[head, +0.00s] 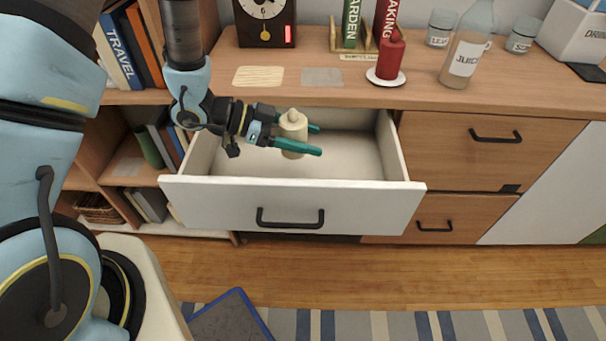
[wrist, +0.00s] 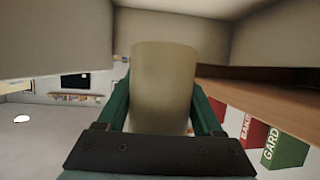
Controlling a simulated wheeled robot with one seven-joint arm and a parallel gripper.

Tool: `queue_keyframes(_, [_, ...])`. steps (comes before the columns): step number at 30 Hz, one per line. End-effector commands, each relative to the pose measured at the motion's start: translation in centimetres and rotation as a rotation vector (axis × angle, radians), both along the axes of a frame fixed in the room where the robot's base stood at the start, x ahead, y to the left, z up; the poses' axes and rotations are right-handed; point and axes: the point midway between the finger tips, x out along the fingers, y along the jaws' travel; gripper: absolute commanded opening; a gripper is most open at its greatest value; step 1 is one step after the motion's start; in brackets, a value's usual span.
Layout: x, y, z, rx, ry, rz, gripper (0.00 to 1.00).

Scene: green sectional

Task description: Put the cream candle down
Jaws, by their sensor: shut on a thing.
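The cream candle (head: 291,130) is upright between the green fingers of my gripper (head: 314,140), over the open white drawer (head: 290,205). My gripper is shut on it, reaching in from the left. The candle also shows in the wrist view (wrist: 163,85), filling the space between the fingers (wrist: 163,112). The candle's base is low, near the drawer floor; I cannot tell whether it touches. The drawer around it looks otherwise empty.
The wooden dresser top (head: 345,90) above the drawer holds a red candle (head: 390,58) on a white plate, a juice bottle (head: 468,50), jars, books and a clock (head: 265,22). A bookshelf (head: 130,130) stands to the left. The drawer floor right of the candle is free.

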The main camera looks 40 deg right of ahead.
Motion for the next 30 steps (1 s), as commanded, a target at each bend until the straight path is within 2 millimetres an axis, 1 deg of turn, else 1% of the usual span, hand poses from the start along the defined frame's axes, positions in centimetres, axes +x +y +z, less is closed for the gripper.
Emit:
queue_keyframes(1, [0.0, 0.0, -0.7, 0.001, 0.001, -0.001, 0.00])
queue_keyframes(2, [0.0, 0.0, -1.0, 0.001, 0.001, -0.001, 0.00])
queue_keyframes(9, [-0.1, 0.0, -4.8, 0.002, 0.003, -0.001, 0.00])
queue_keyframes(16, [0.0, 0.0, -6.7, 0.001, 0.001, -0.001, 0.00])
queue_keyframes(21, [0.0, 0.0, -9.2, 0.001, 0.002, 0.000, 0.00])
queue_keyframes(24, [0.0, 0.0, -10.0, 0.001, 0.001, 0.000, 0.00])
queue_keyframes(30, [0.0, 0.0, -10.2, -0.002, 0.000, 0.001, 0.00])
